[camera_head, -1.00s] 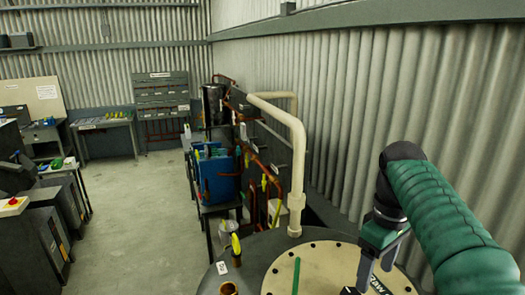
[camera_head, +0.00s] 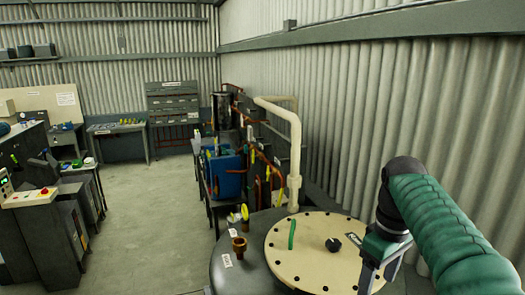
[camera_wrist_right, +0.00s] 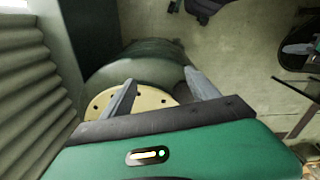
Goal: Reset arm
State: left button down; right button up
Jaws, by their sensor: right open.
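My right arm comes in from the right in the head view, with its green forearm bent down at the wrist. My right gripper (camera_head: 368,280) hangs by the right edge of the tank's round cream lid (camera_head: 300,270), partly cut off by the frame's bottom. In the right wrist view its two grey fingers (camera_wrist_right: 160,78) stand apart with nothing between them. The lid (camera_wrist_right: 155,101) shows beyond them, partly hidden by a finger. A black knob (camera_head: 333,244) and a green strip (camera_head: 292,234) are on the lid. My left gripper is not in view.
The dark tank (camera_head: 235,275) carries a brass fitting (camera_head: 239,247) and a yellow-handled valve (camera_head: 244,213). A cream pipe (camera_head: 296,150) rises behind it. The corrugated wall (camera_head: 420,120) is close on the right. Grey cabinets (camera_head: 50,240) stand left. The floor (camera_head: 150,220) between is clear.

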notch_tip(320, 180, down, 15)
jog(key=w+a+m+b, duration=0.1)
jog(key=w+m+b, duration=0.1)
jog(key=b, duration=0.3)
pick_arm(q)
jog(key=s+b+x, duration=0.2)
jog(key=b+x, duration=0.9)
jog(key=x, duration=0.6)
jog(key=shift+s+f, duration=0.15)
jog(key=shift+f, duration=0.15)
pick_arm(e)
jog(key=s+a+f+m, duration=0.1)
jog(key=s+f, duration=0.4)
jog(key=f, duration=0.4)
jog(key=s+a+f+m+t, duration=0.1)
jog(key=s+f, duration=0.4)
jog(key=f, duration=0.4)
jog(key=s+a+f+m+t, duration=0.1)
jog(key=s+f, duration=0.4)
jog(key=f, duration=0.5)
jog(key=shift+s+a+m, duration=0.3)
jog(key=shift+s+m, duration=0.05)
jog(key=shift+m, duration=0.25)
jog(key=shift+f, duration=0.1)
